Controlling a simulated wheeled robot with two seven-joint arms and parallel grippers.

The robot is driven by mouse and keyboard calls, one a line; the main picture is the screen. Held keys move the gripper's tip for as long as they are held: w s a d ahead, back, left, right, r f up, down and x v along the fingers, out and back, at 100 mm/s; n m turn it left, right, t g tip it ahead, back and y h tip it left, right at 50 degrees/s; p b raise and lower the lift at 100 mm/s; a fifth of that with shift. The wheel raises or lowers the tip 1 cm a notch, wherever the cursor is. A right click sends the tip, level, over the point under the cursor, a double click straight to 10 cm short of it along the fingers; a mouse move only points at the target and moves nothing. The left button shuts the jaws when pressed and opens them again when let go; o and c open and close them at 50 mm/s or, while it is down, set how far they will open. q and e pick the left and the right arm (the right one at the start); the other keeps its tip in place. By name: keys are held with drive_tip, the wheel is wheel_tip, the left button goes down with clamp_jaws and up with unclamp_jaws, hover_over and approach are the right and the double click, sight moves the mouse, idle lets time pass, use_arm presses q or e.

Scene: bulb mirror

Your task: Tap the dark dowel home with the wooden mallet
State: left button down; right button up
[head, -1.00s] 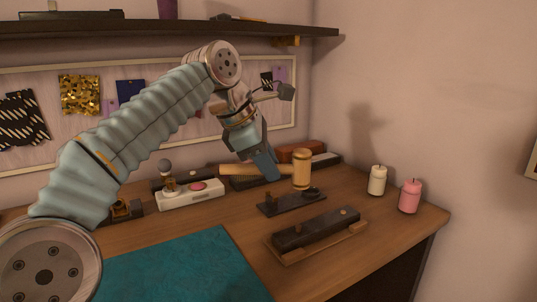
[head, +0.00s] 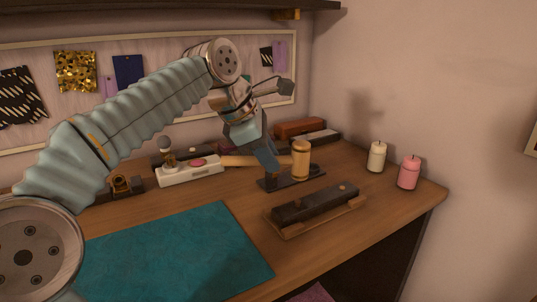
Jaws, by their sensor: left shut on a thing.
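My left gripper (head: 269,161) is shut on the wooden mallet's handle. The wooden mallet (head: 301,159) has a pale barrel-shaped head on the right and a handle reaching left past my fingers. Its head overlaps a small dark board (head: 312,175) in the head view; I cannot tell whether they touch. In front lies a long dark block (head: 315,204) on a wooden base, with small pegs on its top. I cannot tell for sure which piece is the dark dowel. My right gripper is not in view.
A cream candle (head: 376,158) and a pink candle (head: 408,173) stand at the right. A white box with a pink button (head: 190,171) is behind left. A teal mat (head: 175,255) covers the front left. A reddish-brown block (head: 298,128) lies at the back.

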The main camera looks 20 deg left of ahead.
use_arm(q)
wheel_tip(320, 180, down, 7)
drive_tip(key=b, duration=0.5)
drive_tip(key=shift+r+p, duration=0.45)
drive_tip(key=shift+r, duration=0.2)
wheel_tip(320, 180, up, 4)
drive_tip(key=p, duration=0.4)
drive_tip(key=shift+r, duration=0.5)
